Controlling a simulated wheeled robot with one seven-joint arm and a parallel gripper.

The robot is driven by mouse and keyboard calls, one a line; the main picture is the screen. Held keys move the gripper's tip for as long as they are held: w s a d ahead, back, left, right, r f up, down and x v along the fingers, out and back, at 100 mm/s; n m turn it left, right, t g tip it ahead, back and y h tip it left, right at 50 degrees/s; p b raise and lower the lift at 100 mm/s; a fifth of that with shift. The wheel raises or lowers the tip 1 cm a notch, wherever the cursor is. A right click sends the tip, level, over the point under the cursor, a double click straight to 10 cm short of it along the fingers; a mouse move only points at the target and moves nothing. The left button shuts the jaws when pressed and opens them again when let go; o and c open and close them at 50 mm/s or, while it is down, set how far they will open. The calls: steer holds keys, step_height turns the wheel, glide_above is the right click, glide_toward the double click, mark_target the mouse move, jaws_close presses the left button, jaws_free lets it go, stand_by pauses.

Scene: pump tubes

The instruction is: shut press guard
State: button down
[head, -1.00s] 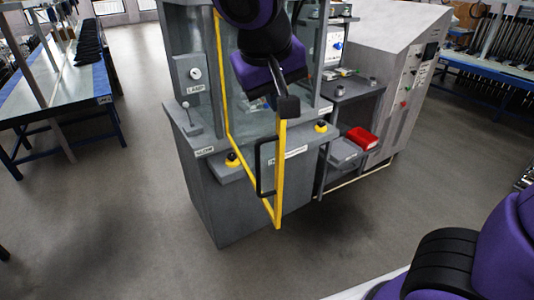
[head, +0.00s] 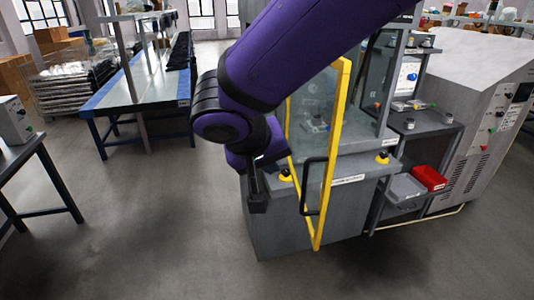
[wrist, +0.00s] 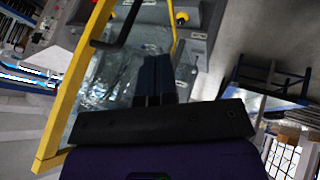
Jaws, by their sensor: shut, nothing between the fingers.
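The press guard (head: 328,165) is a clear panel in a yellow frame with a black bar handle (head: 311,187). It stands open, swung out from the front of the grey press (head: 280,228). My gripper (head: 257,205) points down just left of the guard, on the side away from the handle's right edge; I cannot tell whether it touches the panel. In the wrist view the closed fingers (wrist: 154,78) show before the clear panel, with the yellow frame (wrist: 72,98) to their left and the handle (wrist: 118,28) above left. The fingers are shut and empty.
Yellow-ringed buttons (head: 382,158) sit on the press's front ledge. A side shelf with a red bin (head: 429,178) and a grey bin (head: 405,188) stands right of the press. A blue-legged bench (head: 135,85) is back left. The floor (head: 150,220) left of the press is clear.

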steer(key=w+d+f, duration=0.3)
steer(key=d, duration=0.2)
steer(key=shift+w+d+f, duration=0.2)
steer(key=shift+w+f, duration=0.05)
steer(key=shift+f, duration=0.1)
steer(key=shift+d, duration=0.1)
